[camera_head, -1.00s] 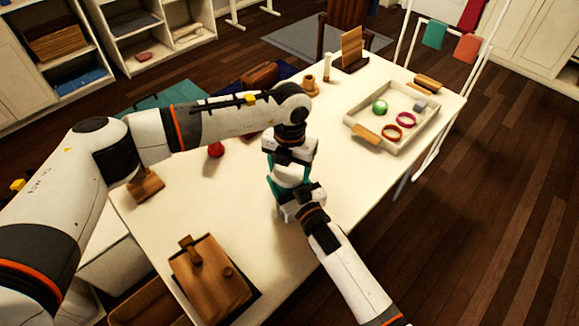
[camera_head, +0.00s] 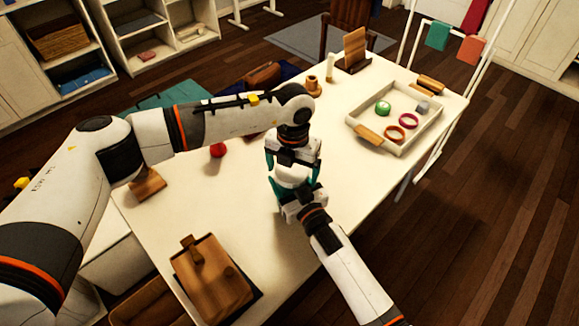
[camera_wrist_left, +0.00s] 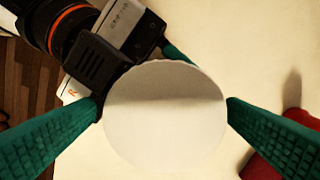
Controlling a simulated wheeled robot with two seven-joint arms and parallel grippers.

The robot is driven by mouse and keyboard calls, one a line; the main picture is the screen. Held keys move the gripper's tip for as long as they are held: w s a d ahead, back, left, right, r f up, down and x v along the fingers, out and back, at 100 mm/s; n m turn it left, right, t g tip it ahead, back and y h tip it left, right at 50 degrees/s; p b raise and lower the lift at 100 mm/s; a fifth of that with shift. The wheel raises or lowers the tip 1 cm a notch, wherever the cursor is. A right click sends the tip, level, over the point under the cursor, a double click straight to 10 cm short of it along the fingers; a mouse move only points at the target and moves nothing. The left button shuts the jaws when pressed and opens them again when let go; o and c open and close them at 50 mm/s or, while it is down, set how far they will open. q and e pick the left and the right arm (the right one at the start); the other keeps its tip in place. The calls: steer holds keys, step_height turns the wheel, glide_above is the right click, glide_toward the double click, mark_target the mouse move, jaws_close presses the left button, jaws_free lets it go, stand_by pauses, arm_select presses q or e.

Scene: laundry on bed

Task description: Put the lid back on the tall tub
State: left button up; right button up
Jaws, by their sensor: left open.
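The tall tub's pale round top (camera_wrist_left: 165,120) fills the middle of the left wrist view. It looks like a flat white lid, level on the tub; the seam beneath is hidden. In the head view the white tub (camera_head: 292,175) shows only partly between the grippers. My left gripper (camera_head: 292,178) points down over it, open, its teal fingers (camera_wrist_left: 165,115) apart on either side of the disc with gaps. My right gripper (camera_head: 298,196) reaches in from the front and appears shut around the tub's side, its fingertips partly hidden.
A tray (camera_head: 350,118) with rings and a green roll lies at the far right of the table (camera_head: 190,205). A wooden box (camera_head: 212,280) stands near the front left. A red object (camera_head: 217,150) stands left of the grippers. Clear tabletop lies between them.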

arm_select(q)
steer(key=shift+a, duration=0.1)
steer(key=shift+w+r, duration=0.1)
steer(key=shift+r, duration=0.45)
step_height(320, 180, up, 3)
steer(key=shift+r, duration=0.2)
steer(key=shift+c, duration=0.3)
steer(key=r+n, duration=0.1)
steer(key=n, duration=0.1)
steer(key=r+n, duration=0.1)
steer(key=n, duration=0.2)
steer(key=shift+d, duration=0.2)
steer(key=r+n, duration=0.1)
steer(key=n, duration=0.1)
steer(key=r+n, duration=0.1)
steer(key=n, duration=0.1)
steer(key=shift+w, duration=0.1)
steer(key=shift+a+f, duration=0.1)
steer(key=shift+f, duration=4)
